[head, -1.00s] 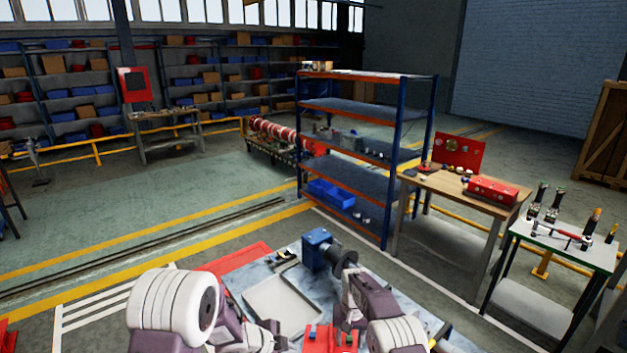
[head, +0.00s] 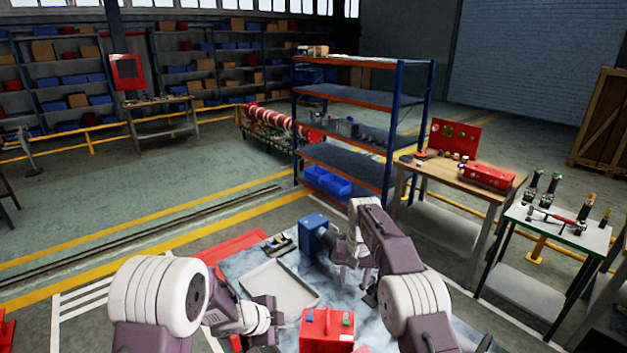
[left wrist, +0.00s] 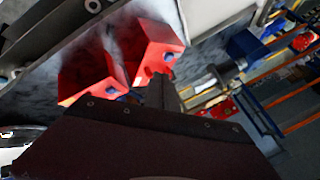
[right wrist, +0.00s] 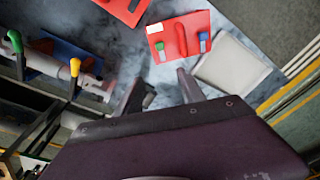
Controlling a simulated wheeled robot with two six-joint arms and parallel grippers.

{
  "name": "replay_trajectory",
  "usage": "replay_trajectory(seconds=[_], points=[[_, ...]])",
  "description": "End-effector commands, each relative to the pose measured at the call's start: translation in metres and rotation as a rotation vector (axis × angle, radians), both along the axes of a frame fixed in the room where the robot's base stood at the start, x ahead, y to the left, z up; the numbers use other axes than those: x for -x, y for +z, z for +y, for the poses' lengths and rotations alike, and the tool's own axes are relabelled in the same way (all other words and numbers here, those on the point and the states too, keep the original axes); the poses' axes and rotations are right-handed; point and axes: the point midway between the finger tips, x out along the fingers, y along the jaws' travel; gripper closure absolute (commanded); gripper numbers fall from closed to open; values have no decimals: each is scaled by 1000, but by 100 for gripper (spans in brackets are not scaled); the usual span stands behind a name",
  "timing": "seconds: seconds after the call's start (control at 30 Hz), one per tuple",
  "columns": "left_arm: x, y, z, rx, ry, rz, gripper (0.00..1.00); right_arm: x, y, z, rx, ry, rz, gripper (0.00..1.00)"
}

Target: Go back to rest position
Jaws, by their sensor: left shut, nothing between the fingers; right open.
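My left gripper (head: 276,322) is low over the near part of the bench, left of a red block (head: 327,332) with green and blue parts on top. In the left wrist view its fingers (left wrist: 166,92) are together and empty, with two red blocks (left wrist: 150,50) beyond them. My right gripper (head: 369,293) hangs above the bench, beyond and right of the red block, partly hidden by my arm. In the right wrist view its fingers (right wrist: 160,90) are apart with nothing between them. The red block (right wrist: 180,35) lies past the fingertips, apart from them.
A grey tray (head: 279,287) lies on the bench behind the left gripper. A blue machine part (head: 312,234) stands at the bench's far edge, close to my right arm. A shelf rack (head: 340,155), a wooden table (head: 465,180) and a white-topped table (head: 560,228) stand beyond.

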Motion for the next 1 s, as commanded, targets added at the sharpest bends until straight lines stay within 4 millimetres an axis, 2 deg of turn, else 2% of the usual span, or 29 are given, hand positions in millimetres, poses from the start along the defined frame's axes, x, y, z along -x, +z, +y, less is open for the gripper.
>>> replay_trajectory(seconds=[0.1,0.2,0.37,0.47,0.6,0.7,0.8,0.9,1.0], points=[[-6,16,7,20,73,-62,100,26,21,-17,-2,-28,-5,54],[-5,28,25,32,206,-73,100,54,28,-29,-5,-41,-4,54],[13,33,62,58,481,-27,100,112,18,-45,-6,-43,0,54],[36,27,85,83,674,39,100,154,0,-53,-7,-35,5,54],[84,10,109,126,949,186,100,219,-35,-60,-6,-15,19,54],[126,-5,117,155,1140,328,100,266,-63,-63,-4,8,36,54],[169,-19,115,169,1305,488,100,306,-87,-64,-1,38,60,54],[203,-31,109,168,1427,628,100,325,-105,-65,2,64,66,54],[219,-33,104,161,1489,702,100,312,-105,-65,5,86,9,54]])
